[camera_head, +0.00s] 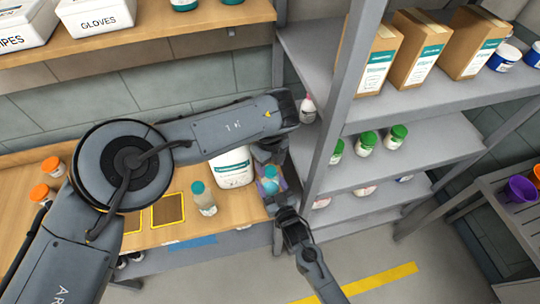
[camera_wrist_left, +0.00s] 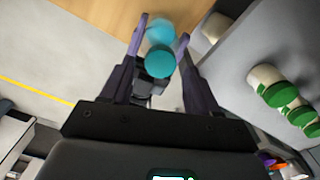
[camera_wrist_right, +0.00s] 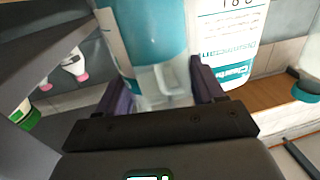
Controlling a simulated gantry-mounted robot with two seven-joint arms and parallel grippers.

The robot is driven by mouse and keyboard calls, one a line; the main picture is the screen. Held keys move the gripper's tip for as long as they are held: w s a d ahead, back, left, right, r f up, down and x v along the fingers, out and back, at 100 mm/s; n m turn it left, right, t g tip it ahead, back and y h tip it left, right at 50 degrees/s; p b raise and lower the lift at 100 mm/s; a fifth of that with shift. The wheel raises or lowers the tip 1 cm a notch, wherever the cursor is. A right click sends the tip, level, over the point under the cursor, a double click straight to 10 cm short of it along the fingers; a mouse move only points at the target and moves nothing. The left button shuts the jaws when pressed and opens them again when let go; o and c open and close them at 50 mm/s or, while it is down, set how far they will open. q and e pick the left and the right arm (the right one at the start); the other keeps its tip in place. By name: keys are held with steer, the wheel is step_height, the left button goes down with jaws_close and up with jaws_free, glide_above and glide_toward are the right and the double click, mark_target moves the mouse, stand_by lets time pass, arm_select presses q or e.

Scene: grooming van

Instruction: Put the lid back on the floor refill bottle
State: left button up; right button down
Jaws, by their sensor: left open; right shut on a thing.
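My right gripper (camera_wrist_right: 154,76) is shut on a clear bottle with a teal lower part (camera_wrist_right: 150,30), which I take for the floor refill bottle; no name on it is readable. It also shows in the head view (camera_head: 269,187), near the table's right end. A round teal lid (camera_wrist_left: 160,62) shows between the spread fingers of my left gripper (camera_wrist_left: 163,28) and over the bottle's top end in the head view (camera_head: 270,171). I cannot tell whether it is seated. The left gripper is open, pointing down from above; the bottle's neck is hidden.
A white jug (camera_head: 232,168) and a clear teal-capped bottle (camera_head: 204,203) stand on the wooden table, left of the grippers. A grey shelf (camera_head: 400,150) with green-lidded jars rises close on the right. Orange-lidded jars (camera_head: 53,166) are far left. Open floor lies in front.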

arm_select(q)
steer(key=shift+f, duration=1.2)
steer(key=c, duration=1.1)
steer(key=o, duration=1.3)
steer(key=shift+c, duration=0.2)
steer(key=shift+r, duration=0.15)
step_height(320, 180, up, 12)
arm_select(e)
steer(key=shift+c, duration=0.2)
jaws_free()
